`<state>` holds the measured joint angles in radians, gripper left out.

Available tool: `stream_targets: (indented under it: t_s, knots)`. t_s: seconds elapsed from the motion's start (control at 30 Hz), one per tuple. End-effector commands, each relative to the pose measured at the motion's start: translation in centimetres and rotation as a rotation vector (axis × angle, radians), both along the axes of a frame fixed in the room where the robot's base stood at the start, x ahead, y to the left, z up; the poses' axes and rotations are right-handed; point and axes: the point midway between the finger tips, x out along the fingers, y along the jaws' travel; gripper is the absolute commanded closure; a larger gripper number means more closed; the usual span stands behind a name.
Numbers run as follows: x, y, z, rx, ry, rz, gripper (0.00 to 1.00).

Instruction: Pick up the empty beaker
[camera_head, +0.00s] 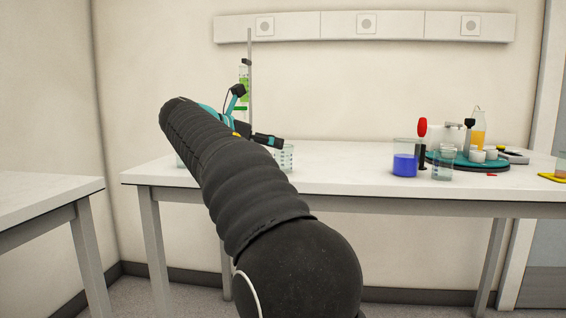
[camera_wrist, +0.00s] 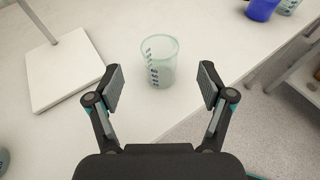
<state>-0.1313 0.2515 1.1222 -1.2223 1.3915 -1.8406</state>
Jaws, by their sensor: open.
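The empty beaker (camera_wrist: 159,66) is clear glass with dark blue markings and stands upright on the white table. In the wrist view it is ahead of and between the two fingers of my gripper (camera_wrist: 160,84), with a gap on each side. My gripper is open and holds nothing. In the head view the beaker (camera_head: 287,160) shows just right of my arm, partly hidden by it. My gripper (camera_head: 252,117) is seen there above the table, left of and above the beaker.
A stand (camera_head: 249,85) with a green column is behind my gripper; its white base (camera_wrist: 68,72) lies left of the beaker. A blue-filled beaker (camera_head: 404,165) and a teal round tray (camera_head: 467,164) are on the right. The table's front edge runs close right of the beaker in the wrist view.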

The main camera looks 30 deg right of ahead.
Motion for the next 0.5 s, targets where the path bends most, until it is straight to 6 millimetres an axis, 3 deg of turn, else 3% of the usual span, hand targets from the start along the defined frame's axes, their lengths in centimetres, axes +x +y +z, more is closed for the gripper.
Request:
stream_targets:
  t_s: [0.5]
  knots:
    - [1.5, -3.8, -1.4, 0.001, -0.001, -0.003, 0.2]
